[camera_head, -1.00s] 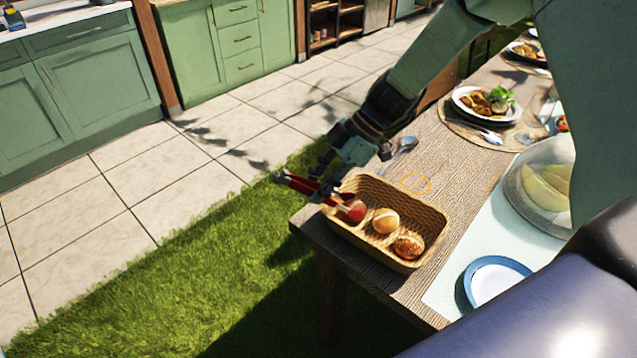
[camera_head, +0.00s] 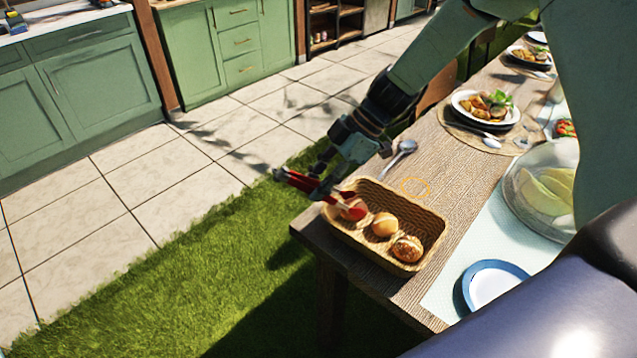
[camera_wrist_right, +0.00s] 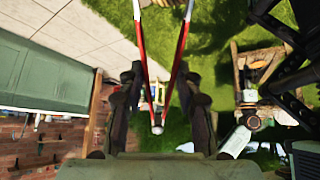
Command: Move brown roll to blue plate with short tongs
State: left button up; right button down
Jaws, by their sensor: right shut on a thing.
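My right gripper (camera_head: 328,182) is shut on red short tongs (camera_head: 306,181), which also show in the right wrist view (camera_wrist_right: 146,62). The tongs' red jaws reach down into the left end of the wicker basket (camera_head: 432,232), at a brown roll (camera_head: 351,208). The jaws partly cover this roll, and I cannot tell whether they grip it. A paler roll (camera_head: 384,224) lies in the middle and a speckled brown roll (camera_head: 407,248) at the right. The blue plate (camera_head: 520,270) is empty, with a white centre. My left gripper is not in view.
The basket stands near the wooden table's (camera_head: 447,184) corner. A metal spoon (camera_head: 401,155) lies behind it. A glass bowl (camera_head: 518,205) with pale slices and a plate of food (camera_head: 460,101) stand to the right. Bare wood lies between basket and runner.

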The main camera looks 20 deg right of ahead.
notch_tip(320, 180, up, 10)
jog(key=p, duration=0.5)
jog(key=shift+r, duration=0.1)
dwell(0.4)
